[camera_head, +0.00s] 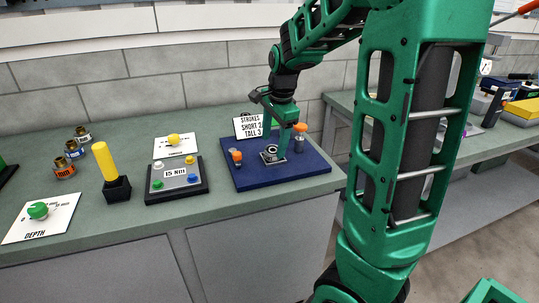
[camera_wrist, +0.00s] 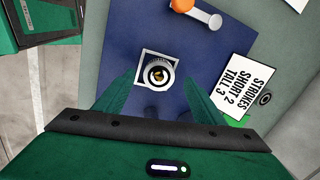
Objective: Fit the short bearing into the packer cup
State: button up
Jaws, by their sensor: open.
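The packer cup appears as a round metal ring (camera_wrist: 158,73) with a dark and brassy centre, set on a pale square plate on the blue base (camera_head: 245,178). In the head view the cup (camera_head: 271,155) stands near the base's middle. My gripper (camera_wrist: 159,76) is above it with its green fingers apart, one on each side of the cup, nothing seen clamped between them. In the head view my gripper (camera_head: 281,143) is just over the cup. I cannot tell whether the short bearing is inside it. Small metal cylinders (camera_head: 73,150) with coloured bands stand at the far left.
Orange-knobbed parts (camera_head: 236,157) (camera_head: 300,128) flank the cup. A sign (camera_head: 249,126) reading "STROKES SHORT 2 TALL 3" stands behind. Left are a button box (camera_head: 178,179), a yellow post (camera_head: 105,161), a yellow-knob card (camera_head: 174,141) and a green-knob card (camera_head: 38,211).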

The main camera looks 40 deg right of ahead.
jog(key=shift+w+f, duration=0.2)
jog(key=shift+f, duration=0.9)
jog(key=c, duration=1.5)
jog(key=shift+o, duration=0.2)
jog(key=shift+r, duration=0.15)
